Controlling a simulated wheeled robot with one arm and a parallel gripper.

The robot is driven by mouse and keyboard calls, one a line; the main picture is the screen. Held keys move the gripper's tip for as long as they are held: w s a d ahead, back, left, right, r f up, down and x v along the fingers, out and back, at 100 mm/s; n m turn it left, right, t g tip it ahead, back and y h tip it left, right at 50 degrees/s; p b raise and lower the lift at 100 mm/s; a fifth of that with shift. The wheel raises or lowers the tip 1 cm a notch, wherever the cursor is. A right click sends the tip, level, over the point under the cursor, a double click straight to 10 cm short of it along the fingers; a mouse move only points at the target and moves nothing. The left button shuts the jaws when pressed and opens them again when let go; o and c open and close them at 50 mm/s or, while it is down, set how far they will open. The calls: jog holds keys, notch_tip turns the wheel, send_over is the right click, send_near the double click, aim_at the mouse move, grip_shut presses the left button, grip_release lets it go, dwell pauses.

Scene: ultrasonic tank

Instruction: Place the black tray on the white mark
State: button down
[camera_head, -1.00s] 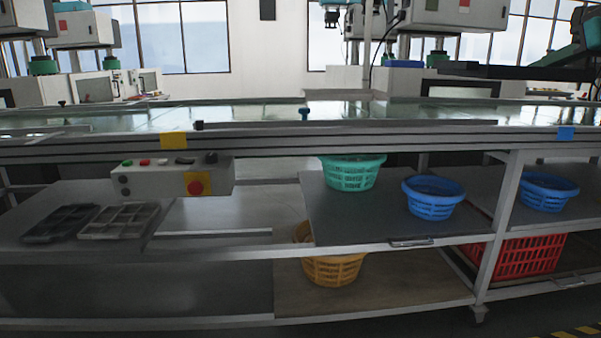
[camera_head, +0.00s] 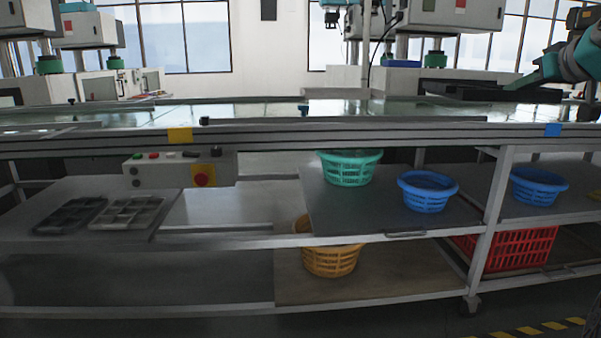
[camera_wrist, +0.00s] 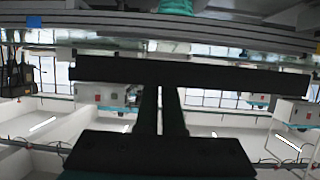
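The black tray (camera_head: 470,91) is at the right in the head view, level or nearly so, over the far part of the glossy worktop. I cannot tell whether it touches the surface. My gripper (camera_head: 522,83) reaches its right side from the upper right. In the wrist view the black tray (camera_wrist: 200,74) shows as a wide dark band, with the two dark fingers of my gripper (camera_wrist: 160,88) close together at its edge. The gripper looks shut on the tray.
The long worktop (camera_head: 250,112) carries a yellow marker (camera_head: 180,135) and a blue marker (camera_head: 553,130) on its front rail. Baskets, including a green one (camera_head: 349,169), stand on shelves below. Two divided trays (camera_head: 128,213) lie at lower left. Machines stand behind.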

jog(key=w+a+f+h, duration=0.1)
jog(key=w+a+f, duration=0.3)
jog(key=w+f, duration=0.7)
jog(key=w+a+f+m, duration=0.1)
jog(key=w+a+f, duration=0.2)
jog(key=a+f, duration=0.4)
jog(key=w+a+f, duration=0.3)
jog(key=a+f, duration=0.1)
jog(key=f, duration=0.4)
jog(key=a+f, duration=1.1)
jog(key=a, duration=0.2)
jog(key=s+f+m+h, duration=0.2)
jog(key=s+m+h, duration=0.1)
jog(key=s, duration=0.8)
jog(key=shift+d+f+h, duration=0.15)
jog(key=shift+f+h, duration=0.2)
jog(key=shift+h, duration=0.05)
jog(key=shift+g, duration=0.3)
